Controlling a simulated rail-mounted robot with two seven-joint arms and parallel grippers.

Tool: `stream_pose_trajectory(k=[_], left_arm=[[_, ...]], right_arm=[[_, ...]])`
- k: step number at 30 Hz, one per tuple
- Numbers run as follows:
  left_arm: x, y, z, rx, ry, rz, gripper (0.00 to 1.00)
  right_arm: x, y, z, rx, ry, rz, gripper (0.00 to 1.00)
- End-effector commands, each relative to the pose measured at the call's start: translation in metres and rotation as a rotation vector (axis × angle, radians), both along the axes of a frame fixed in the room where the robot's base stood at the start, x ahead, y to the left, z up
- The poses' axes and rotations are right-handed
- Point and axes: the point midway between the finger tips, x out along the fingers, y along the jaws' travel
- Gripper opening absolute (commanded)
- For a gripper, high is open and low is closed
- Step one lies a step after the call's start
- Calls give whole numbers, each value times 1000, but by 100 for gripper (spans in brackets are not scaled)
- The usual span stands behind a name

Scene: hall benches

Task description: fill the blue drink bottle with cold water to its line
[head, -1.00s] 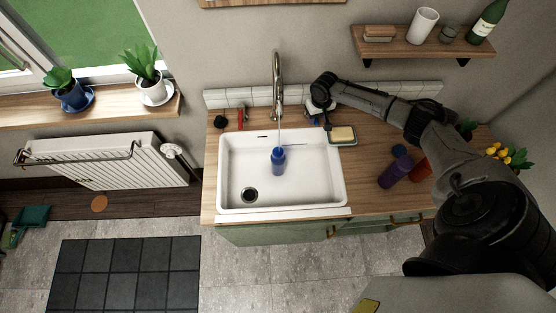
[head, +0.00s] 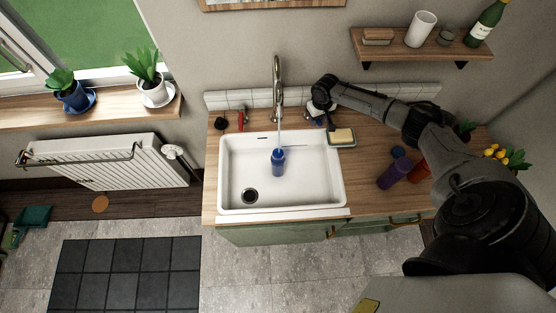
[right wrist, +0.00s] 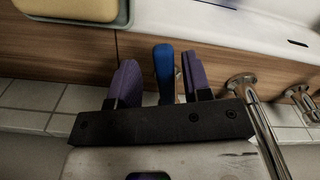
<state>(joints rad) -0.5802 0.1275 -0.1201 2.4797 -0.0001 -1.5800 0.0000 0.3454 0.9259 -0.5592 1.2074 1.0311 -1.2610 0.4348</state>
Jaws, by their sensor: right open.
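The blue drink bottle (head: 278,163) stands upright in the white sink (head: 233,188). A thin stream of water runs from the chrome tap (head: 276,75) down to the bottle's mouth. Its water level and line are too small to make out. My right gripper (head: 318,116) is at the back of the counter, right of the tap. In the right wrist view, my right gripper's purple fingers (right wrist: 163,82) are open on either side of the blue cold lever (right wrist: 163,62), with a gap visible on the left side. My left gripper is out of view.
A yellow sponge on a dish (head: 342,136) sits right of the sink, close to my right gripper. A purple bottle (head: 393,174) and a red item (head: 420,167) stand farther right. A red lever (head: 241,120) is left of the tap. A shelf (head: 420,43) hangs above.

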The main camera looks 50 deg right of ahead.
Motion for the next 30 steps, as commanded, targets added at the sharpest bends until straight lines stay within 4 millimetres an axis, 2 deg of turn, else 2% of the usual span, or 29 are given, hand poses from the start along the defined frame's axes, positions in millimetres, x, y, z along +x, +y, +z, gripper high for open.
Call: stream_pose_trajectory(k=[1, 13, 30], left_arm=[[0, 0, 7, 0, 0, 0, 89], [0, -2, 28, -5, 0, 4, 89], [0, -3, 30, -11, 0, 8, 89]], right_arm=[[1, 2, 3, 2, 0, -19, 45], [5, 10, 2, 1, 0, -164, 45], [6, 12, 0, 1, 0, -202, 45]])
